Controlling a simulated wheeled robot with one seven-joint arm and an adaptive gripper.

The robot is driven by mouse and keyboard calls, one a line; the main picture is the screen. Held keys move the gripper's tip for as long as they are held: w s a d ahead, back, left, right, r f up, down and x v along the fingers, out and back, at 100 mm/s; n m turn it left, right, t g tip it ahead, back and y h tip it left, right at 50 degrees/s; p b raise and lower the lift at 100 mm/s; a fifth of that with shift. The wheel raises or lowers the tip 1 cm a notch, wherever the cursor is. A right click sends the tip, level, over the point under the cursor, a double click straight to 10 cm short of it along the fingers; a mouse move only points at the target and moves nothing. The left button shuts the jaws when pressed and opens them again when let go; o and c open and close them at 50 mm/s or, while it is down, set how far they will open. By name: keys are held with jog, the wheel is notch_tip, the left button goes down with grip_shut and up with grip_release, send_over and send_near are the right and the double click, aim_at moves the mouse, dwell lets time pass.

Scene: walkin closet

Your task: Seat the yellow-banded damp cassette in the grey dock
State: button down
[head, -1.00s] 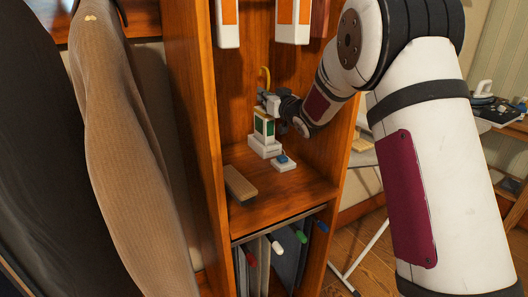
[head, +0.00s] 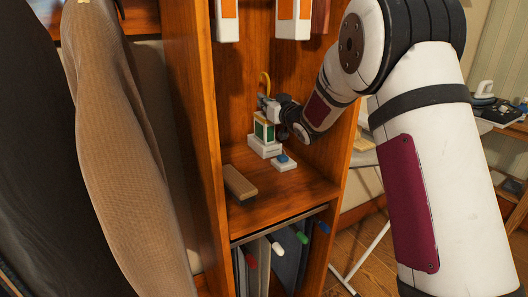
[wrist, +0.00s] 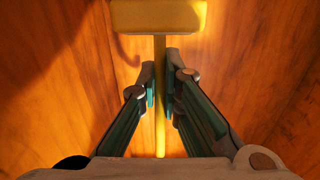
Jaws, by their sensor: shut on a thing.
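The cassette (head: 264,132) is a pale upright block with a green panel and yellow edging, in the middle shelf bay in the head view. Its lower end meets the pale grey dock (head: 264,150); I cannot tell whether it is fully seated or just above. My gripper (head: 265,104) comes from the right at the cassette's top. In the wrist view my gripper (wrist: 160,92) is shut on a thin yellow upright part (wrist: 160,120), with a wider yellow bar (wrist: 160,16) beyond. A curved yellow piece (head: 264,79) stands above my gripper in the head view.
A small pale block with a blue top (head: 285,161) sits close by the dock, at front right. A brown block (head: 239,184) lies at the shelf's front left. Cabinet side walls flank the bay. White-and-orange units (head: 293,16) hang above; clothes (head: 130,150) hang left.

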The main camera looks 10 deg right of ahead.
jog(key=shift+f, duration=0.1)
jog(key=c, duration=1.7)
grip_release()
jog(key=shift+f, duration=0.1)
jog(key=shift+s, duration=0.15)
